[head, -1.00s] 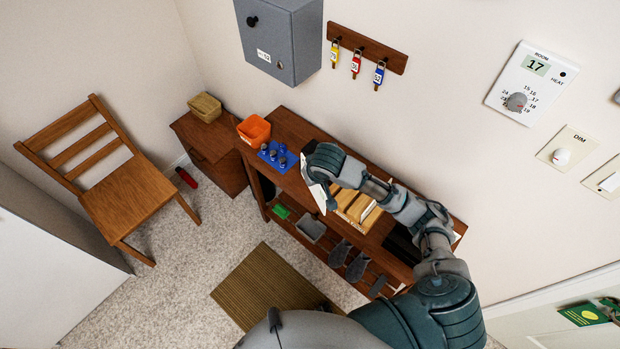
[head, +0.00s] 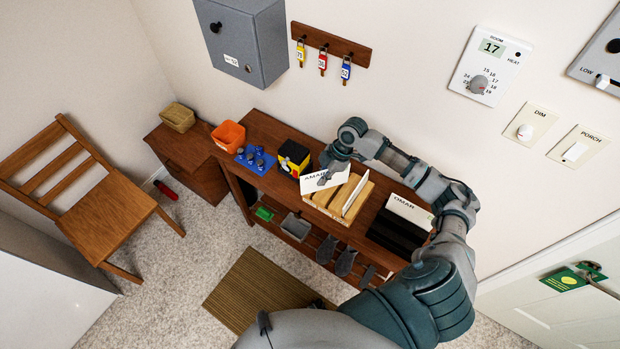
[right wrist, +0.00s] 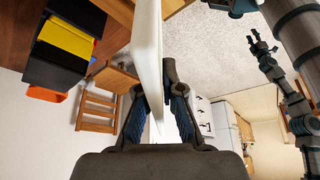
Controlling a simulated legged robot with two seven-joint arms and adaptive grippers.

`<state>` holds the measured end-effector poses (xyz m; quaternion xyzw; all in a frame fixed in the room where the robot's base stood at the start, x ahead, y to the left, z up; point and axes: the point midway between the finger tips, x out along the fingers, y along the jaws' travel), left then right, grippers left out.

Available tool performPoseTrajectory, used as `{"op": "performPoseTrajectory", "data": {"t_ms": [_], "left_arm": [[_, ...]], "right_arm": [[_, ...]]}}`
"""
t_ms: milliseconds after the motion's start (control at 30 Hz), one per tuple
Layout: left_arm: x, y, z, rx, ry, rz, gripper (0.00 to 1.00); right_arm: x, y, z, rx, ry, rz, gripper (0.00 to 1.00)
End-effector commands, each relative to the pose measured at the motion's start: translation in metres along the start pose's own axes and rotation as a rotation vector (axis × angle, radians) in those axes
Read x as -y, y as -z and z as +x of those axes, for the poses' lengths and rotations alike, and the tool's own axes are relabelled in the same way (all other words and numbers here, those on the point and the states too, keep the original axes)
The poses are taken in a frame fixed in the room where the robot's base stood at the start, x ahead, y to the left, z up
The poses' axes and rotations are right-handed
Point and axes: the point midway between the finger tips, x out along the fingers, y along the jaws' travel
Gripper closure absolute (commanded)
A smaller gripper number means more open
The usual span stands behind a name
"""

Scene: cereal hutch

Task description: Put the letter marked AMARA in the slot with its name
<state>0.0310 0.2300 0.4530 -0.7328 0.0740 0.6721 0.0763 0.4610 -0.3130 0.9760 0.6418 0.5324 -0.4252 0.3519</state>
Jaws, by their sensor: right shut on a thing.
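My right gripper (head: 328,170) is shut on a white letter (head: 318,184); the letters "AMA" show at its left end, and a finger covers the rest. The letter is over the left part of a wooden rack (head: 327,202); I cannot tell whether its lower edge is inside a slot. In the right wrist view the letter (right wrist: 147,45) stands edge-on between both fingers (right wrist: 156,100). Another white card stands in the rack. No slot names are readable. An arm with a small gripper (right wrist: 262,48), likely my left, shows at right there; its jaw state is unclear.
A black rack (head: 392,236) with a card marked OMAR (head: 408,212) stands right of the wooden rack. A black, yellow and red box (head: 293,158) stands close on the left, then a blue mat with small pots (head: 255,160) and an orange bin (head: 228,135). The wall is behind.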

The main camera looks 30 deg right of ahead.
Motion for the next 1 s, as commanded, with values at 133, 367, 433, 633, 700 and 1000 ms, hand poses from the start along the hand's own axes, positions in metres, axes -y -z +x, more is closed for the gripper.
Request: {"op": "performPoseTrajectory", "data": {"t_ms": [133, 367, 433, 633, 700, 1000], "left_arm": [[0.0, 0.001, -0.002, -0.002, 0.0, 0.002, 0.6], [0.011, -0.001, -0.004, 0.0, 0.012, 0.005, 0.6], [0.013, -0.001, -0.004, 0.001, 0.015, 0.005, 0.6], [0.015, -0.002, -0.001, 0.002, 0.017, 0.004, 0.6], [0.014, -0.002, 0.002, 0.002, 0.016, 0.003, 0.6], [0.005, -0.005, 0.028, 0.003, 0.005, 0.0, 0.6]], "right_arm": [[-0.003, -0.022, -0.01, 0.003, 0.095, -0.233, 1.0], [-0.006, -0.054, -0.025, -0.001, 0.209, -0.512, 1.0], [-0.007, -0.06, -0.028, -0.003, 0.228, -0.559, 1.0], [-0.007, -0.068, -0.029, -0.003, 0.25, -0.614, 1.0], [-0.007, -0.069, -0.025, -0.003, 0.25, -0.615, 1.0], [-0.007, -0.076, -0.002, 0.0, 0.25, -0.615, 1.0]]}}
